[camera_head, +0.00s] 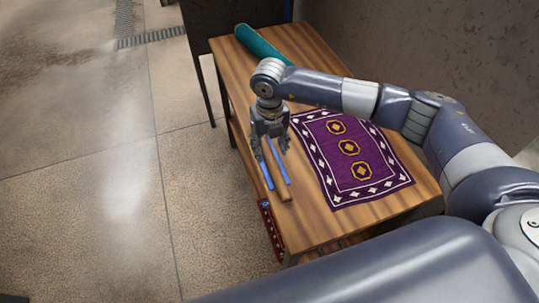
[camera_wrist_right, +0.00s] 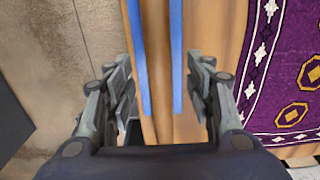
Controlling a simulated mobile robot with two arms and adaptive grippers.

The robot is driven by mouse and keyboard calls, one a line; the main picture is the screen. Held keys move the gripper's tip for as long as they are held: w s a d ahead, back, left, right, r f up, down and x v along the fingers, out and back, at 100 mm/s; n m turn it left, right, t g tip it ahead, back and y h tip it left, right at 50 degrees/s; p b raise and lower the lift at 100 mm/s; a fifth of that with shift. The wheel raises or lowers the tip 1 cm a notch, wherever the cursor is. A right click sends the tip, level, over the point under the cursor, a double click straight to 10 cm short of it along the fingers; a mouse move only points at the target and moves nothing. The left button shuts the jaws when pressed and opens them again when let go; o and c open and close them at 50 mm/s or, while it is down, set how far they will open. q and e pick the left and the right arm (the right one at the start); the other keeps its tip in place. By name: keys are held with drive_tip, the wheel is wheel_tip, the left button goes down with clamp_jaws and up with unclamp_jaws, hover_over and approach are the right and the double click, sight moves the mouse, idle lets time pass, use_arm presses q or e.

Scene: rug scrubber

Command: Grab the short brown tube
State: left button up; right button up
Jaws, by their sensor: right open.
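A brown tube-like piece (camera_wrist_right: 157,70) runs lengthwise between two blue strips (camera_wrist_right: 177,60) in the right wrist view. In the head view a brown end (camera_head: 284,194) shows near the table's left edge, beside the blue strips (camera_head: 265,174). I cannot tell whether the strips are part of the tube or separate. My right gripper (camera_head: 270,147) points down over the far part of these pieces and hides some of them. In the right wrist view its fingers (camera_wrist_right: 160,95) are apart, one on each side of the brown piece, with nothing held. My left gripper is not in view.
A purple patterned rug (camera_head: 349,172) lies flat on the wooden table (camera_head: 330,233), right of the gripper. A teal roll (camera_head: 260,44) lies at the table's far end. A red patterned piece (camera_head: 271,231) shows below the left edge. The floor (camera_head: 110,200) on the left is clear.

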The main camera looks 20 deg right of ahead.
sight(269, 155)
drive_tip(key=f, duration=0.3)
drive_tip(key=shift+s+a, duration=0.1)
drive_tip(key=shift+s, duration=0.1)
drive_tip(key=shift+c, duration=0.6)
drive_tip(key=c, duration=1.1)
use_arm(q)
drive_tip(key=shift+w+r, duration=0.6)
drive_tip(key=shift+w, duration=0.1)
use_arm(e)
drive_tip(key=shift+o, duration=0.2)
